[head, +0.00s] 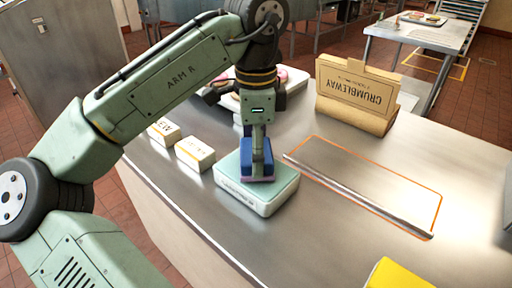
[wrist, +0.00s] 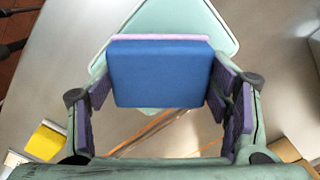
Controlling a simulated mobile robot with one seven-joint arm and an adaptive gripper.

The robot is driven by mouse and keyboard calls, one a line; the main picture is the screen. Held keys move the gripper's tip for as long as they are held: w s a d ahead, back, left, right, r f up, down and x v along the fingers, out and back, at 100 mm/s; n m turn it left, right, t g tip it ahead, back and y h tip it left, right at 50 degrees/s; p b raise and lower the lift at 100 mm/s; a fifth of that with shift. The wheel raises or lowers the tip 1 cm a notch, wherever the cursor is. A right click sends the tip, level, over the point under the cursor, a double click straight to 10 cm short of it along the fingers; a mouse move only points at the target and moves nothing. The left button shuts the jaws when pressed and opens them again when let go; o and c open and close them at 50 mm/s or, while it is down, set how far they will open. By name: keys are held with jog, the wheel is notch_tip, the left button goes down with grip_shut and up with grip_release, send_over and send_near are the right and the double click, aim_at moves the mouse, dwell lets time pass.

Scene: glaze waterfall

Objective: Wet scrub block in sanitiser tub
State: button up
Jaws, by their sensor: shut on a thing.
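The scrub block is blue with a lilac-pink lower face, upright in my gripper (head: 257,150). The block (head: 258,165) also fills the middle of the wrist view (wrist: 160,75), between the purple-padded fingers (wrist: 165,100). The gripper is shut on it. The sanitiser tub (head: 262,203) is a low white rectangular tub with a pale mint top, standing on the steel counter. It also shows behind the block in the wrist view (wrist: 225,38). The block is over the middle of the tub, its lower face at or just above the mint surface. I cannot tell whether they touch.
Two small white labelled boxes (head: 195,153) stand left of the tub. A tan Crumbleway box (head: 355,95) stands at the back. A metal bar (head: 355,195) lies across an orange-outlined area to the right. A yellow object (head: 398,274) is at the front. A pink-topped thing stands behind my arm.

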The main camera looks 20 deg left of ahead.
jog(key=shift+r+p, duration=2)
jog(key=shift+r, duration=0.15)
jog(key=shift+r+b, duration=0.3)
jog(key=shift+r, duration=0.55)
jog(key=shift+s, duration=0.1)
